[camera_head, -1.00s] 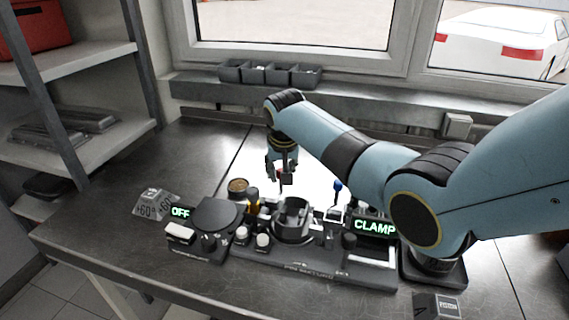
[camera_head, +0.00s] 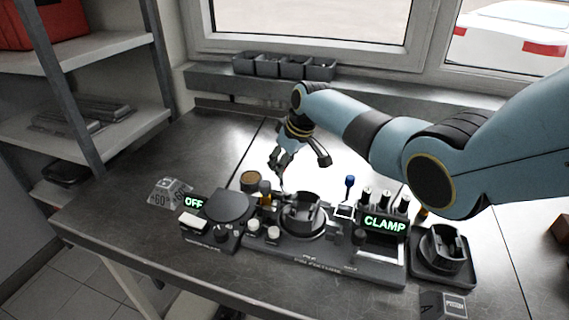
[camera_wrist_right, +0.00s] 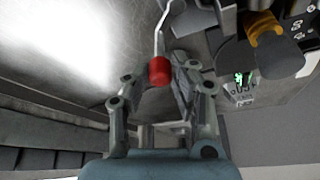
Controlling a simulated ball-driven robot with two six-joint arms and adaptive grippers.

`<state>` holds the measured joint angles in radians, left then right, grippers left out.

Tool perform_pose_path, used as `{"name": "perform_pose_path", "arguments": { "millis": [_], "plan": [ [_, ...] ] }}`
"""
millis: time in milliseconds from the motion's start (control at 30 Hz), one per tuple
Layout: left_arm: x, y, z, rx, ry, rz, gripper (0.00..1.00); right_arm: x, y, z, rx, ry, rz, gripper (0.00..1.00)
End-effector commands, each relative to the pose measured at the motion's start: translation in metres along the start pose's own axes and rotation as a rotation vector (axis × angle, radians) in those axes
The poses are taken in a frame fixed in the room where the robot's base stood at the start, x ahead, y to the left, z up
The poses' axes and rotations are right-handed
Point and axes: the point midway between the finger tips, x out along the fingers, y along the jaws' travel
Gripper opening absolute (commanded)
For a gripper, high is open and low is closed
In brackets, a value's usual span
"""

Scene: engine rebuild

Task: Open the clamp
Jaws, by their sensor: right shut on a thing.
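The pin fixture (camera_head: 345,265) stands on the bench with a dark round cup (camera_head: 303,212) on it and a lit green CLAMP sign (camera_head: 385,223) at its right. My right gripper (camera_head: 281,163) is behind and left of the cup, tilted. In the right wrist view my right gripper (camera_wrist_right: 160,88) is shut on a red knob (camera_wrist_right: 160,71) at the end of a thin bent metal lever (camera_wrist_right: 159,42). The knob's sides are partly covered by the fingers. In the head view the knob is hard to make out. My left gripper is not shown.
A unit with a lit OFF sign (camera_head: 194,203) and a round dark plate (camera_head: 230,206) stands left of the fixture. Another dark holder (camera_head: 441,252) stands at the right. Grey bins (camera_head: 285,66) sit on the ledge.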

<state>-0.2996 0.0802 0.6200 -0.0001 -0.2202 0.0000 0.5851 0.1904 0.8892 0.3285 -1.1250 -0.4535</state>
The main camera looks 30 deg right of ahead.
Motion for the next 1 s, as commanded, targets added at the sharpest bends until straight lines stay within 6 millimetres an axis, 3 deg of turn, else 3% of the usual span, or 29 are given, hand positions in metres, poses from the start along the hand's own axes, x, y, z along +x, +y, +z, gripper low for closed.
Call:
{"name": "perform_pose_path", "arguments": {
  "millis": [600, 633, 767, 1000],
  "plan": [
    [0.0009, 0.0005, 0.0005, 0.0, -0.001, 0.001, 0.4, 0.0004, -0.0016, -0.0003, -0.039, -0.002, -0.016, 0.0],
    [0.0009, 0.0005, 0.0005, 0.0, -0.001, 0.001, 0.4, 0.0005, -0.0016, -0.0002, -0.039, -0.002, -0.016, 0.27],
    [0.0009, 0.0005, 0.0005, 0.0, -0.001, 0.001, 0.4, 0.0004, -0.0017, -0.0003, -0.038, -0.002, -0.016, 0.44],
    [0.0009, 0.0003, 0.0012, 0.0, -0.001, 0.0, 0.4, 0.0003, -0.0016, -0.0005, -0.038, -0.001, -0.016, 0.46]
  ]
}}
